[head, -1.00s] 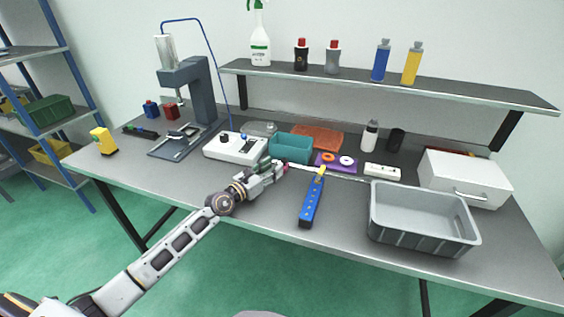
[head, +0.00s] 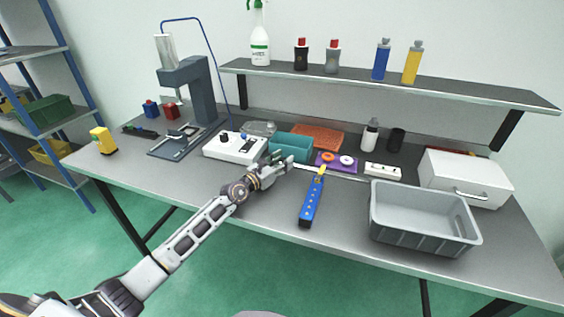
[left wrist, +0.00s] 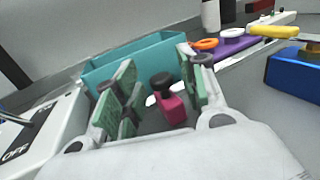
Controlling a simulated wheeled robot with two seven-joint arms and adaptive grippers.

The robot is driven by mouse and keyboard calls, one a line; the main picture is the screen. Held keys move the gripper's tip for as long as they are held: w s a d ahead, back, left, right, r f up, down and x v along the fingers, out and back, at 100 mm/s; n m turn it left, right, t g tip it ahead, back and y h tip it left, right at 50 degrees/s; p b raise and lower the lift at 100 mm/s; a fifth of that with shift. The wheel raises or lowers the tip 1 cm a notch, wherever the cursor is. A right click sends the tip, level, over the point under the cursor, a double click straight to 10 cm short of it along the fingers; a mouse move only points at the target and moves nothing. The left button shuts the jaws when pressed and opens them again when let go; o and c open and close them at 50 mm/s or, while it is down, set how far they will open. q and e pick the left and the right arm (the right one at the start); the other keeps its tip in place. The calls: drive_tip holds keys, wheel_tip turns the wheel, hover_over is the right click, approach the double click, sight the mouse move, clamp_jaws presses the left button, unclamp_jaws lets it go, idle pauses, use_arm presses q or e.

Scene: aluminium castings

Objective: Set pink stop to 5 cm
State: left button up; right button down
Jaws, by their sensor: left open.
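The pink stop (left wrist: 173,108) with a black knob on top shows in the left wrist view, between the spread green-padded fingers of my left gripper (left wrist: 157,72). The gripper is open, with a gap visible on both sides of the stop. In the head view my left gripper (head: 281,161) is at the left end of a thin pale rail (head: 335,174), and I cannot make out the stop there. Most of the rail near the stop is hidden by the fingers, and I cannot read a scale. My right gripper is not in view.
A teal bin (head: 290,149) stands just behind the gripper. A white control box (head: 235,148) is to its left. A blue tool with a yellow end (head: 311,203) lies to the right, before a grey tray (head: 425,235). The table front is clear left of the blue tool.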

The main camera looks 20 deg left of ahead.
use_arm(q)
drive_tip(key=shift+c, duration=0.6)
clamp_jaws()
drive_tip(key=shift+r, duration=0.1)
drive_tip(key=shift+a, duration=0.15)
drive_tip(key=shift+o, duration=0.6)
unclamp_jaws()
drive_tip(key=shift+s, duration=0.1)
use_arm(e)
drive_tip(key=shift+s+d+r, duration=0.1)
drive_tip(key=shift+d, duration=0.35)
